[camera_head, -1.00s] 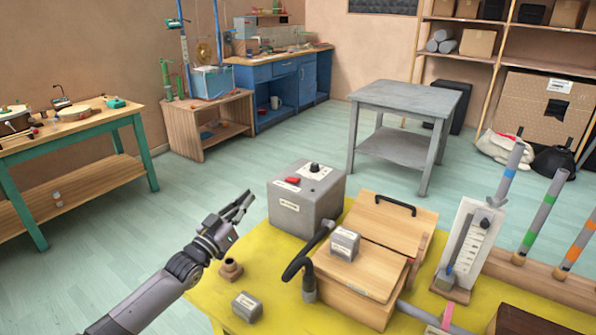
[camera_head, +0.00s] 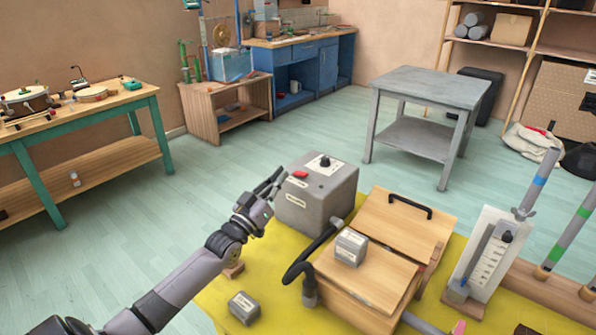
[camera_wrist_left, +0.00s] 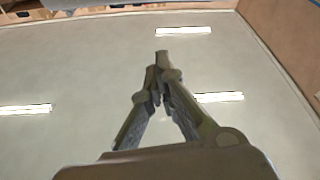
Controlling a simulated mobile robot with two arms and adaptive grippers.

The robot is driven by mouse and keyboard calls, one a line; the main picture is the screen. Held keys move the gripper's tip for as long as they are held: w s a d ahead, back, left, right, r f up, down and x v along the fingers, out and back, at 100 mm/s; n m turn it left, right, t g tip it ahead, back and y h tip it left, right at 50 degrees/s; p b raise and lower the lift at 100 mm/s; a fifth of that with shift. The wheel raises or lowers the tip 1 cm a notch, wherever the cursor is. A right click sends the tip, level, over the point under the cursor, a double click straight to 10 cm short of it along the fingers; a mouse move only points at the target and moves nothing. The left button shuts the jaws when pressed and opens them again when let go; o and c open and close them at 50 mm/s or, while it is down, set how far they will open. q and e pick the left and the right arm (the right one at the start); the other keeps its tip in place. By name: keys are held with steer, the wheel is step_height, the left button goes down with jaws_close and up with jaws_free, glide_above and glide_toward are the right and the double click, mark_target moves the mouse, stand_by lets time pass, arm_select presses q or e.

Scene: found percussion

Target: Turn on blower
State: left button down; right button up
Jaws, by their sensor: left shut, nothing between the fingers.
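The blower is a grey box (camera_head: 312,205) on the yellow table. Its top has a red switch (camera_head: 300,175), a black knob (camera_head: 325,161) and white labels. A black hose runs from its right side. My left gripper (camera_head: 278,178) is shut and empty at the box's upper left edge, with its fingertips close to the red switch. I cannot tell whether they touch the box. In the left wrist view the shut fingers (camera_wrist_left: 161,60) stand before a pale surface with white strips. My right gripper is not in view.
A wooden box with a black handle (camera_head: 410,207) and a small grey block (camera_head: 351,247) stand right of the blower. Another grey block (camera_head: 244,307) is near the table's (camera_head: 270,265) front left. A scale panel (camera_head: 490,255) stands at right.

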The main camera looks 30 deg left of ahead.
mark_target(298, 182)
arm_select(q)
steer(key=x, duration=0.7)
steer(key=shift+w+r+p, duration=0.15)
steer(key=shift+w+p, duration=0.15)
steer(key=f, duration=0.2)
steer(key=shift+d+f, duration=0.25)
steer(key=shift+f, duration=0.15)
steer(key=shift+s+d+f, duration=0.1)
steer(key=shift+f, duration=0.6)
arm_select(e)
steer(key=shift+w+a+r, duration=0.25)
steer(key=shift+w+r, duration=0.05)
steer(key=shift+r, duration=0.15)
